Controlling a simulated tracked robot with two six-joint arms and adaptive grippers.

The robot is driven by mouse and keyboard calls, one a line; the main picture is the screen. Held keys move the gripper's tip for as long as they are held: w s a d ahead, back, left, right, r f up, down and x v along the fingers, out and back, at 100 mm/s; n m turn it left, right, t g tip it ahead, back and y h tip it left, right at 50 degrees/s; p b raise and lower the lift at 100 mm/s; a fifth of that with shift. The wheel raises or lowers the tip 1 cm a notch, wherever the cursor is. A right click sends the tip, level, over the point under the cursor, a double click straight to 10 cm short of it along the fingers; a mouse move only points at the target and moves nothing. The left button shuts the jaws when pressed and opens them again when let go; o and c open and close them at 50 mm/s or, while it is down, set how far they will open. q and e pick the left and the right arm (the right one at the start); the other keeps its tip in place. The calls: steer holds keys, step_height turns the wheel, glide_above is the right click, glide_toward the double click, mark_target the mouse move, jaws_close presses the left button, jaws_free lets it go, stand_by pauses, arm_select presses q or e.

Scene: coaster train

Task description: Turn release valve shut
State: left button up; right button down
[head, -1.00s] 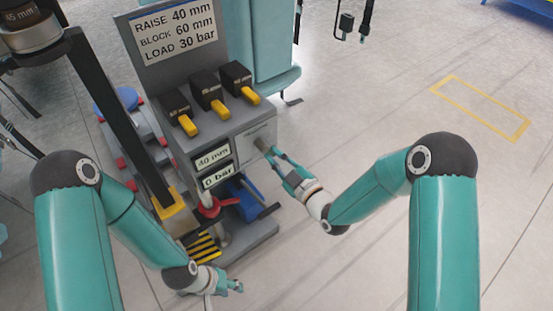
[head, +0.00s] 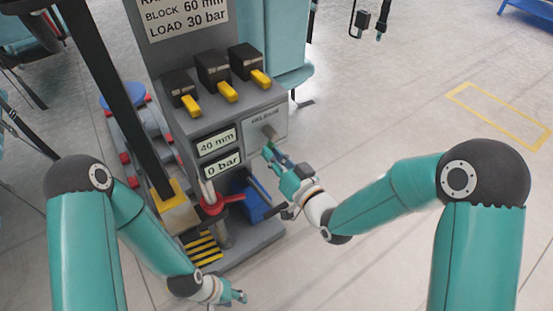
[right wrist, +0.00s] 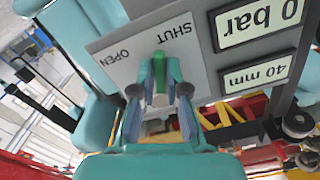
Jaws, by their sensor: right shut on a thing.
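The release valve is on the grey panel (head: 280,122) at the right side of the machine. In the right wrist view its green handle (right wrist: 160,78) stands between my two fingers, in front of a plate (right wrist: 125,42) with the upside-down words OPEN and SHUT. The handle's far end lies nearer to SHUT than to OPEN. My right gripper (head: 267,151) is shut on the handle; it also shows in the right wrist view (right wrist: 160,95). My left gripper (head: 243,297) hangs low in front of the machine, away from the valve; its fingers are too small to judge.
Displays read 40 mm (head: 217,141) and 0 bar (head: 222,164). Three yellow-tipped levers (head: 228,92) sit above them. A red handwheel (head: 220,204) and a blue part (head: 252,203) are below. The floor to the right is clear around a yellow outline (head: 500,112).

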steer(key=m, duration=0.1)
steer(key=a+m+b, duration=0.1)
steer(key=m, duration=0.1)
steer(key=shift+s, duration=0.4)
steer(key=shift+s+a+r+m+b, duration=0.1)
steer(key=shift+r+m+b, duration=0.15)
steer(key=shift+m+b, duration=0.5)
steer(key=shift+m, duration=0.25)
steer(key=c, duration=1.2)
jaws_free()
steer(key=shift+r, duration=0.15)
steer(key=v, duration=0.7)
steer(key=shift+s, duration=0.2)
